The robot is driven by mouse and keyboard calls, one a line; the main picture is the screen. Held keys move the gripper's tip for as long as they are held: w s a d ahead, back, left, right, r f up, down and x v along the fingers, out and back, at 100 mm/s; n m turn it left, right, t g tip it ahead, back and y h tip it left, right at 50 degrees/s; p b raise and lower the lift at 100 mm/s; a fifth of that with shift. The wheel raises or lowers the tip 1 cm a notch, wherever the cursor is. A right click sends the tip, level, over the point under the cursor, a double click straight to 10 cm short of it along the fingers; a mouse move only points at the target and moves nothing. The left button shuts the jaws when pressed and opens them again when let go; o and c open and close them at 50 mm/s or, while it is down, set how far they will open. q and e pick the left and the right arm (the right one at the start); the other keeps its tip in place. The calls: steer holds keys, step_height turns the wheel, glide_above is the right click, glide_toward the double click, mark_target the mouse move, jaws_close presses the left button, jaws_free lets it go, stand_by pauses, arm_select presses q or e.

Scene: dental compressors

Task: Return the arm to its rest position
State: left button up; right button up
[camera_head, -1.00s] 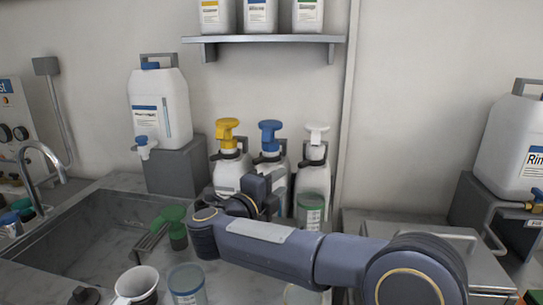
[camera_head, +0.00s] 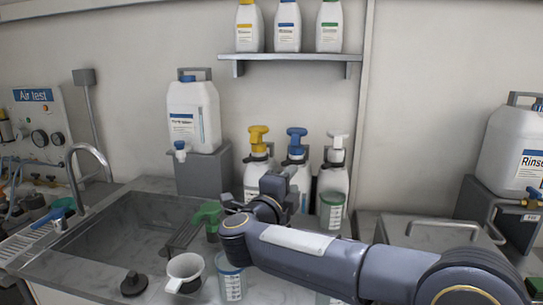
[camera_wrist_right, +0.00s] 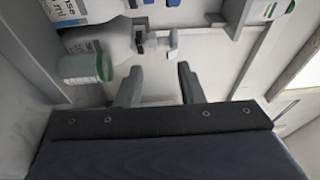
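My right arm reaches in from the lower right of the head view and lies across the counter. My right gripper (camera_head: 288,180) is in front of the pump bottles, partly hiding the blue-pump bottle (camera_head: 297,139) and the yellow-pump bottle (camera_head: 259,140). In the right wrist view, its two fingers (camera_wrist_right: 160,82) stand apart with nothing between them. A green-lidded jar (camera_head: 331,211) stands just right of the gripper; a green-lidded jar (camera_wrist_right: 88,67) also shows left of the fingers in the wrist view. My left gripper is not in view.
A sink (camera_head: 130,235) with a tap (camera_head: 75,165) is at left. A white jug (camera_head: 193,112) stands on a grey block. A shelf (camera_head: 290,57) holds bottles overhead. A rinse canister (camera_head: 512,150) is at right.

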steer(key=s+d+r+n+t+y+p, duration=0.2)
steer(key=d+r+n+t+y+p, duration=0.1)
steer(key=d+r+n+y, duration=0.4)
steer(key=s+d+n+g+y+p, duration=0.2)
steer(key=s+n+y, duration=0.3)
steer(key=n, duration=0.1)
steer(key=s+d+f+n+g+p, duration=0.1)
steer(key=s+f+g, duration=0.3)
steer(key=s, duration=0.6)
steer(key=s+d+f+n+g+p, duration=0.1)
steer(key=s+d+f+n+g, duration=0.3)
steer(key=s+f, duration=0.5)
steer(key=s+d+f+n+g+p, duration=0.2)
steer(key=s+f, duration=0.5)
steer(key=s, duration=0.4)
steer(key=shift+d+n+g, duration=0.2)
steer(key=shift+n+g, duration=0.4)
steer(key=shift+g, duration=0.5)
